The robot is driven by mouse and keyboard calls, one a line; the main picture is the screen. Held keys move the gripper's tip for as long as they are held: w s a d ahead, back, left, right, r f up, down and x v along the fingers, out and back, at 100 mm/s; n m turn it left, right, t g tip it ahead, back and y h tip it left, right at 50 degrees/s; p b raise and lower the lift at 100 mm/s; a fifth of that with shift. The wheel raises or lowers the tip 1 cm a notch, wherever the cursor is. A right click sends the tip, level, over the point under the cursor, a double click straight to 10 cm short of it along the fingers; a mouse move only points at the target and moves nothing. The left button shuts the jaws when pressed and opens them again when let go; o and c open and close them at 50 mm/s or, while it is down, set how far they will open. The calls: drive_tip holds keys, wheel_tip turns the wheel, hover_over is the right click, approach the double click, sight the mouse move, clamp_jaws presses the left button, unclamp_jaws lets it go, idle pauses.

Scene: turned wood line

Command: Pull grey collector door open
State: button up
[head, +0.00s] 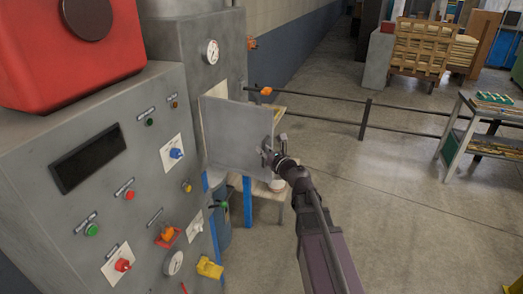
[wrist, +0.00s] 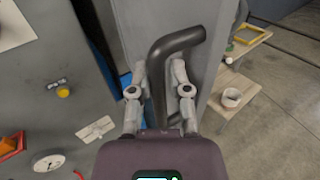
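The grey collector door (head: 236,133) stands swung part way out from the grey cabinet, with a pale opening behind its upper edge. Its dark bent bar handle (wrist: 176,44) is on the door face in the wrist view. My gripper (head: 268,155) is at the door's right side in the head view. In the wrist view my gripper (wrist: 160,75) has its two fingers on either side of the upright part of the handle, drawn inward and closed on it. The exact contact on the right finger is hard to see.
A grey control panel (head: 70,180) with buttons and gauges stands close on the left. A dark rail (head: 366,118) crosses beyond.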

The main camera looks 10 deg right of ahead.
drive_tip(key=shift+o, duration=1.1)
drive_tip(key=shift+d, duration=0.1)
drive_tip(key=v, duration=0.7)
drive_tip(key=shift+s, duration=0.2)
drive_tip(key=shift+d, duration=0.1)
